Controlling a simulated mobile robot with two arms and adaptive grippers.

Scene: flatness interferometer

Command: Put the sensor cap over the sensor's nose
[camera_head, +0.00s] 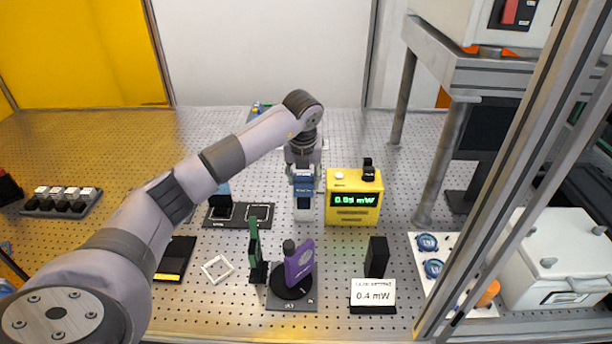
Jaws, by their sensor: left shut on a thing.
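My left gripper (304,172) reaches over the middle of the bench, pointing down, left of the yellow meter. It is shut on a small blue-and-white thing (304,189); the fingers hide part of it, and I cannot tell if it is the sensor cap. A pale block shape shows just below; I cannot tell whether they touch. A purple upright plate (300,263) with a dark round knob beside it stands on a black disc mount (291,294) nearer the front. I cannot tell which part is the sensor's nose. My right gripper is not in view.
The yellow meter (353,201) shows a green mW reading. A black block (376,257) stands behind a "0.4 mW" card (373,292). A metal post rises at right.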

